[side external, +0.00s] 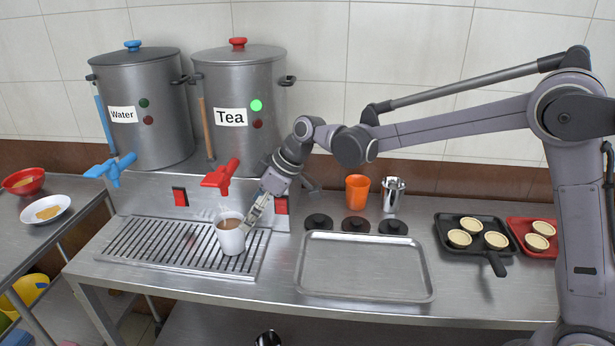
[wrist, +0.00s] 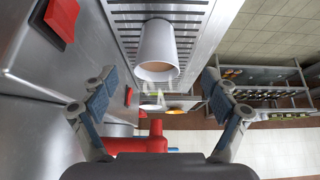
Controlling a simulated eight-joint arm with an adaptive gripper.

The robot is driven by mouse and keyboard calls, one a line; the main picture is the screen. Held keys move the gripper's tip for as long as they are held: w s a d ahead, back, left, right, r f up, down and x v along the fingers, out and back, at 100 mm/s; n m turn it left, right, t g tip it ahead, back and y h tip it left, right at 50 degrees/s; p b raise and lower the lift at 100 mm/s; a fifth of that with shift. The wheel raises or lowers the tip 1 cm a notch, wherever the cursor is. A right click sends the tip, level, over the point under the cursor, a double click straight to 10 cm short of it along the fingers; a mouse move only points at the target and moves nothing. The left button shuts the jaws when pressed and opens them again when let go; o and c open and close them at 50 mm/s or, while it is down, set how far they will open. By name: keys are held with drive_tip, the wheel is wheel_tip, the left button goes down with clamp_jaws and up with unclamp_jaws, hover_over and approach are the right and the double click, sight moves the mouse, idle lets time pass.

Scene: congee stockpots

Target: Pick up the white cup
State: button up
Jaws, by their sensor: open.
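The white cup (side external: 232,241) stands upright on the slatted drip grate, below the red tap, with brown liquid in it. In the wrist view the white cup (wrist: 157,42) is ahead of my gripper, roughly centred between the spread fingers. My gripper (side external: 256,213) is beside the cup on its right, tilted down toward it. The fingers are open and empty in the wrist view (wrist: 160,92). Whether a fingertip touches the cup I cannot tell.
The red tap (side external: 221,175) of the Tea pot (side external: 240,95) hangs just above the cup. The drip grate (side external: 170,243) is otherwise clear. An empty metal tray (side external: 365,268) lies to the right. An orange cup (side external: 357,190) and a metal cup (side external: 393,194) stand behind it.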

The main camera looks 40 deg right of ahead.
sight(242, 237)
drive_tip(key=x, duration=0.6)
drive_tip(key=shift+w+a, duration=0.1)
drive_tip(key=shift+x, duration=2.65)
drive_tip(key=shift+w, duration=0.1)
drive_tip(key=c, duration=1.4)
drive_tip(key=shift+c, duration=0.9)
drive_tip(key=shift+r, duration=0.15)
